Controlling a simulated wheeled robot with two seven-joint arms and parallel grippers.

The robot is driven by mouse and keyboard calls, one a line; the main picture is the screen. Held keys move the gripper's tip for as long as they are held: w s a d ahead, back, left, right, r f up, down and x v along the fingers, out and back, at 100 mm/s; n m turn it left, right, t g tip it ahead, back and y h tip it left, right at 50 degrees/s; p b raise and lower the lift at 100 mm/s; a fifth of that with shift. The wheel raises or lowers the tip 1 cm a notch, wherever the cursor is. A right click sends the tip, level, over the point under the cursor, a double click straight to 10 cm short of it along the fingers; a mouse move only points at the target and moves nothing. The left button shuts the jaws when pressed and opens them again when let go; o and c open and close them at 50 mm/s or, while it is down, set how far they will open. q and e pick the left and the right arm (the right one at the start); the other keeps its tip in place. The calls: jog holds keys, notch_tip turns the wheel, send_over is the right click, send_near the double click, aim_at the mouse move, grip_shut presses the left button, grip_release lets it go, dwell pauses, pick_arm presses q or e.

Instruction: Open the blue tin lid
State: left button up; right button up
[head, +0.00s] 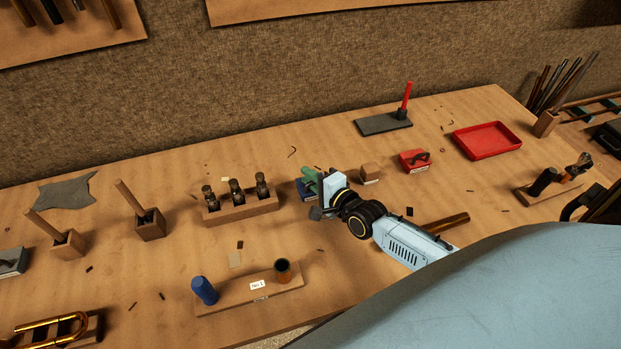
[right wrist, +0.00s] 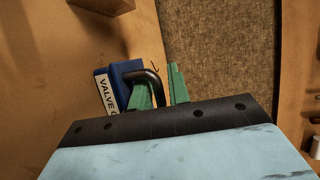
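The blue tin (right wrist: 118,82) carries a white label reading "VALVE" and a bent black handle (right wrist: 144,75) on top. In the head view the tin (head: 304,193) stands on the bench and is mostly covered by my right gripper (head: 311,183). In the right wrist view the green fingers of that gripper (right wrist: 162,88) are apart. One finger overlaps the tin and part of the handle; the other is beyond the handle's bent end, with a visible gap between. I cannot tell whether they touch the handle. The lid appears to be on the tin. My left gripper is out of view.
A wooden block with several dark-topped pieces (head: 239,207) stands left of the tin. A small wooden block (head: 370,174) and a red tin (head: 414,161) stand to the right. A board with a blue cylinder (head: 204,290) is in front. A red tray (head: 487,140) lies farther right.

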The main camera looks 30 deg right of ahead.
grip_shut()
dwell(0.3)
